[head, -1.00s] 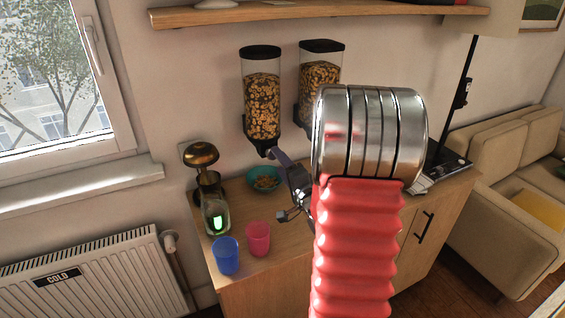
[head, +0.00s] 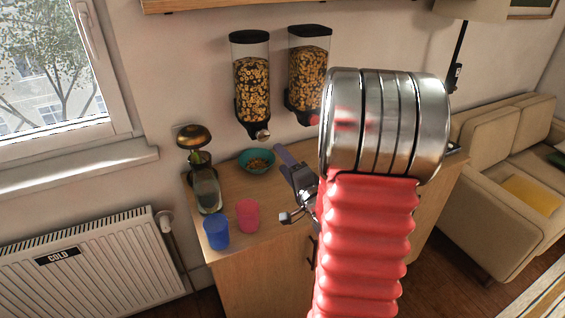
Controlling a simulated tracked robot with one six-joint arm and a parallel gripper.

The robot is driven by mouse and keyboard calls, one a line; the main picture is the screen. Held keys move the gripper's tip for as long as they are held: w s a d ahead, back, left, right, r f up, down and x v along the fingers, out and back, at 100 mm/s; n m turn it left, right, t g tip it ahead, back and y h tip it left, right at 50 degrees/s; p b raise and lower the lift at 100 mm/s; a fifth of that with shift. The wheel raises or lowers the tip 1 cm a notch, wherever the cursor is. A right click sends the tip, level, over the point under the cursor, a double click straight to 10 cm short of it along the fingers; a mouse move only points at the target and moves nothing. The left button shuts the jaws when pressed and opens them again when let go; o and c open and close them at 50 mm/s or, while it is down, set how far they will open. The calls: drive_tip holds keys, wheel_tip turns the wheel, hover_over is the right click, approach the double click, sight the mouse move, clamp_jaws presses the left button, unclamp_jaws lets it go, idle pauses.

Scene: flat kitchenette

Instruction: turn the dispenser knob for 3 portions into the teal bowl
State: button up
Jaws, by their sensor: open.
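The teal bowl (head: 243,166) stands on the wooden cabinet below the left cereal dispenser (head: 252,88), with some cereal in it. This dispenser is clear with a black lid and holds ring-shaped cereal. Its silver knob (head: 263,135) shows at the lower front. My gripper (head: 283,155) is open and empty, just right of the bowl and below the left knob, apart from the knob. My wrist hides part of it.
A blue cup (head: 216,232) and a pink cup (head: 248,216) stand near the cabinet's front left. A glass jar (head: 207,190) and a brass dome-shaped thing (head: 194,137) stand behind them. A shelf (head: 225,6) runs above. A radiator (head: 90,265) is at left, a sofa (head: 500,150) at right.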

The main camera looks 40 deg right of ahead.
drive_tip(key=shift+w, duration=0.1)
drive_tip(key=n, duration=1.7)
drive_tip(key=shift+w+r, duration=0.1)
drive_tip(key=shift+w, duration=0.2)
drive_tip(key=shift+d, duration=0.1)
